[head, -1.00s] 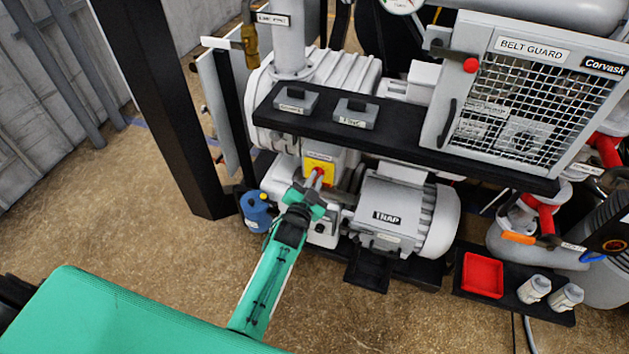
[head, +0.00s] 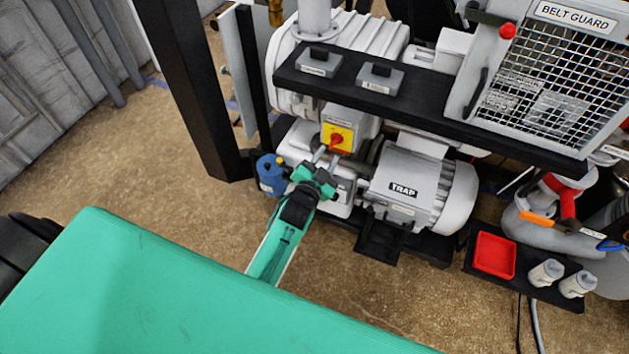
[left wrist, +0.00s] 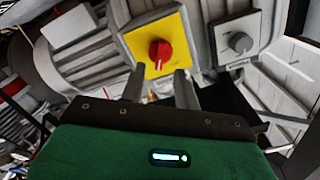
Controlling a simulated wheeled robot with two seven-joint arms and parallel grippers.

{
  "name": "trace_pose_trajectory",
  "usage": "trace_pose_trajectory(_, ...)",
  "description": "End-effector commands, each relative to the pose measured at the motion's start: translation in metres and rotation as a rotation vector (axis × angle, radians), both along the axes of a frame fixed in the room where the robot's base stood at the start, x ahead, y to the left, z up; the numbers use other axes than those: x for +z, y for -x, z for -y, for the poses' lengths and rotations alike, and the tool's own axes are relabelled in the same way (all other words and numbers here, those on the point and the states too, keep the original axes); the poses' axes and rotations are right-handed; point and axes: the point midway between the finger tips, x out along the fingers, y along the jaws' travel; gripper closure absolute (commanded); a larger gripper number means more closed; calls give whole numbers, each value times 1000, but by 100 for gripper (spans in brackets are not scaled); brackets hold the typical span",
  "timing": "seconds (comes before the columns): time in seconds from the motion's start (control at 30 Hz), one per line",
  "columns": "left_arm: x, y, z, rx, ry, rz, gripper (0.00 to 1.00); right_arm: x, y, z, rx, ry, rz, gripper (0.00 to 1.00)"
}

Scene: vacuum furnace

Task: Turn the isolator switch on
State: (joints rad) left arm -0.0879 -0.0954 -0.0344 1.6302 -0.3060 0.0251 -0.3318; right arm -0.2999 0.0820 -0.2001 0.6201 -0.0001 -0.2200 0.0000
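The isolator switch (head: 338,139) is a red rotary knob on a yellow plate, on the front of a grey box below the black shelf. In the left wrist view the knob (left wrist: 160,54) shows in full, just beyond and between the fingertips. My left gripper (head: 325,157) is in front of the switch, a little below and left of it in the head view. Its two fingers (left wrist: 160,78) are spread with nothing between them, and they look clear of the knob. My right gripper is in neither view.
A grey knob (left wrist: 238,43) sits right of the yellow plate in the left wrist view. A grey motor labelled TRAP (head: 410,188) is right of my gripper, a blue canister (head: 271,176) left. The black shelf (head: 430,105) overhangs the switch area.

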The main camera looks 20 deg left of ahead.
Motion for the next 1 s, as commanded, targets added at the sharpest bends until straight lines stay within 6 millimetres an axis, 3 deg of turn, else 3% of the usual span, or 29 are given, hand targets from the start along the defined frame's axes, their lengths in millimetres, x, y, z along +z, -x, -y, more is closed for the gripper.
trace_pose_trajectory(0.3, -3, 61, -1, -1, 0, -2, 68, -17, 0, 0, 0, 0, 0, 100)
trace_pose_trajectory(0.5, -2, 84, -2, 0, 0, -1, 68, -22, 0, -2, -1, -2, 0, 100)
trace_pose_trajectory(1.0, 0, 93, -3, -1, 0, -1, 68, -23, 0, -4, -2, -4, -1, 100)
